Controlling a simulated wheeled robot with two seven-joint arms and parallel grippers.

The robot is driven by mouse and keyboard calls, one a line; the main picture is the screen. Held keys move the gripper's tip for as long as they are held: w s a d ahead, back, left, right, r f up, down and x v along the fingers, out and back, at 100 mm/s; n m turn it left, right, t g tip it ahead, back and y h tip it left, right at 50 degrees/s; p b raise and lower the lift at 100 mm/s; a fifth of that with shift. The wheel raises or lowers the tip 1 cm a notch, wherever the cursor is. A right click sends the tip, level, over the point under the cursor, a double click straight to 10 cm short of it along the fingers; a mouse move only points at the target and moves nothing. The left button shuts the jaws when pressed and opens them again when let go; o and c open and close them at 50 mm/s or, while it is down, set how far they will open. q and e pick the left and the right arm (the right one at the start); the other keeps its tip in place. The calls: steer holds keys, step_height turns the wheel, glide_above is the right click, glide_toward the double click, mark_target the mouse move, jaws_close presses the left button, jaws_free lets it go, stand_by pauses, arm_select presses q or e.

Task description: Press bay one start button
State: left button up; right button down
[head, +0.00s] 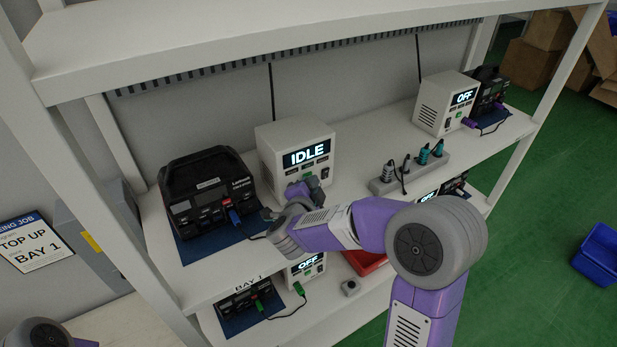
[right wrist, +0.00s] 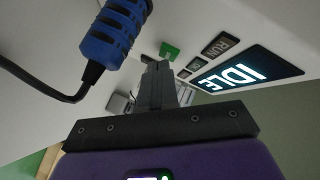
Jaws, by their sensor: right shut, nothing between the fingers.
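My left gripper is out of view.
A black battery unit (head: 205,185) with a blue plug (head: 234,216) and cable is left of the box. A power strip (head: 408,172) and another box reading OFF (head: 447,103) stand to the right. A lower shelf holds another OFF box (head: 305,268).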

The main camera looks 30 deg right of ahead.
steer(key=shift+w, duration=0.15)
stand_by(0.4)
steer(key=shift+s, duration=0.6)
steer(key=shift+s+b, duration=0.35)
steer(key=shift+s, duration=0.1)
steer(key=shift+s+d+b, duration=0.15)
steer(key=shift+s+b, duration=0.05)
steer(key=shift+s, duration=1.1)
steer(key=shift+s+d+b, duration=0.1)
steer(key=shift+s+b, duration=0.1)
steer(key=shift+s, duration=1.05)
steer(key=shift+f, duration=0.1)
